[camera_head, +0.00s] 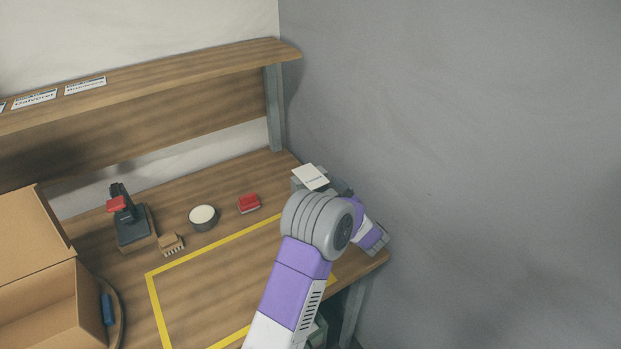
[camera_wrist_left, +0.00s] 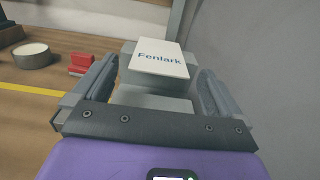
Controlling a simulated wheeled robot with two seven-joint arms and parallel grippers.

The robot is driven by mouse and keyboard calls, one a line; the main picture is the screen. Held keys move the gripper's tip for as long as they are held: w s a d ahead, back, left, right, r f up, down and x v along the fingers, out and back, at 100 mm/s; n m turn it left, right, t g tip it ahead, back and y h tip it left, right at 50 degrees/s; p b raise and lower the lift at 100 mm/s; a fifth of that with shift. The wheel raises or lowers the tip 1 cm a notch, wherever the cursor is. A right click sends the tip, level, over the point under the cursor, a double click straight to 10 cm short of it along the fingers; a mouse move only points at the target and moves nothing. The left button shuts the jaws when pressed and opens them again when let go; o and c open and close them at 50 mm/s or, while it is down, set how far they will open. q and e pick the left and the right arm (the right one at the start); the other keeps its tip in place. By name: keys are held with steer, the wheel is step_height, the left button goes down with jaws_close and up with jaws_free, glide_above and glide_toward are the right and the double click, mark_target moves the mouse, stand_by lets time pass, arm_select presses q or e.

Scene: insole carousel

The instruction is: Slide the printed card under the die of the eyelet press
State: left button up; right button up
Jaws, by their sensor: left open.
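The printed card (camera_head: 310,177) is white and lies on top of a grey block (camera_wrist_left: 135,72) at the table's far right corner. In the left wrist view the card (camera_wrist_left: 160,58) reads "Fenlark". My left gripper (camera_wrist_left: 156,78) is open, with one finger on each side of the block and card. I cannot tell whether the fingers touch the block. In the head view my own forearm and wrist hide most of this gripper. The eyelet press (camera_head: 131,224), dark with a red handle, stands on the left of the table, well away from the card. My right gripper is not seen.
A round pale-topped tin (camera_head: 203,216), a red item (camera_head: 249,204) and a small brown toothed block (camera_head: 171,244) lie between press and card. A yellow outline (camera_head: 157,305) marks the table's front. Cardboard boxes (camera_head: 35,305) stand left. A shelf (camera_head: 180,82) overhangs the back.

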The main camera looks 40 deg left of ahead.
arm_select(q)
steer(key=shift+x, duration=0.8)
steer(key=c, duration=1.1)
